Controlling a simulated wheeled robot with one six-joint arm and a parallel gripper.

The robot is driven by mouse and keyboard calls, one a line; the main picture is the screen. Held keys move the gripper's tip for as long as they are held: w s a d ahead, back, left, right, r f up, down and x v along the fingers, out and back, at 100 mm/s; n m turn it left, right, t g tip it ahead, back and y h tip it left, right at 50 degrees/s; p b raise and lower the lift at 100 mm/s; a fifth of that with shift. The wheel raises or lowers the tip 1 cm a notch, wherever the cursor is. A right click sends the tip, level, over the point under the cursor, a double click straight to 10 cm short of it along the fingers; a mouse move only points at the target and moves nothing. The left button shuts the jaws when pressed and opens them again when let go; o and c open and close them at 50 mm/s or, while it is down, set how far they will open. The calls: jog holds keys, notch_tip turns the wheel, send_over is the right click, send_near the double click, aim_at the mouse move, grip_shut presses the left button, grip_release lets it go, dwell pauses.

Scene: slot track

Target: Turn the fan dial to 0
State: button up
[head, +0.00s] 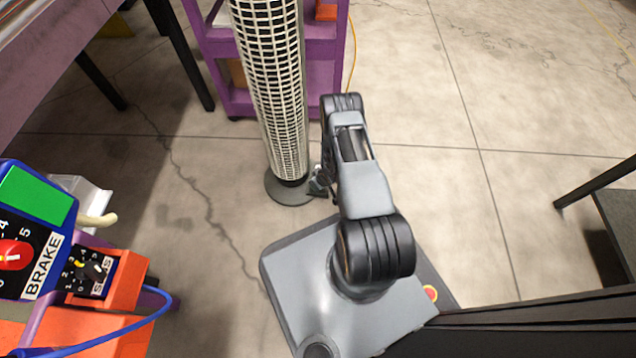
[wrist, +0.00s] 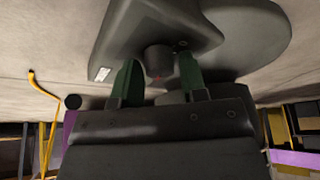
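The fan is a tall cream lattice tower (head: 272,85) on a round dark base (head: 290,196), upright on the floor in the head view. In the wrist view a dark round knob, which looks like the fan dial (wrist: 158,56), sticks out of a grey housing (wrist: 135,22). A small red mark shows on the dial. My gripper (wrist: 157,68) has its two green fingers apart, one on each side of the dial. I cannot tell if they touch it. In the head view my arm hides the dial, and its numbers are not readable in either view.
A purple shelf cart (head: 228,45) stands behind the fan, with a yellow cable (head: 352,50) beside it. A blue BRAKE panel (head: 38,225) and an orange switch box (head: 115,300) are at the left. A dark table (head: 612,205) is at the right. The floor behind my arm is clear.

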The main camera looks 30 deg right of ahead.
jog(key=c, duration=0.6)
jog(key=shift+n, duration=0.4)
jog(key=n, duration=0.2)
jog(key=n+y, duration=0.1)
jog(key=n, duration=0.1)
jog(key=shift+d+g+y, duration=0.1)
jog(key=shift+g+y, duration=0.2)
jog(key=n+g, duration=0.1)
jog(key=n, duration=0.2)
jog(key=shift+w+n+y, duration=0.1)
jog(key=shift+n+y, duration=0.2)
jog(key=shift+y, duration=0.1)
jog(key=n+g, duration=0.1)
jog(key=n, duration=0.2)
jog(key=shift+w+d+n+y, duration=0.1)
jog(key=shift+n+y, duration=0.2)
jog(key=shift+n+g, duration=0.9)
jog(key=shift+n, duration=0.9)
jog(key=shift+w, duration=0.1)
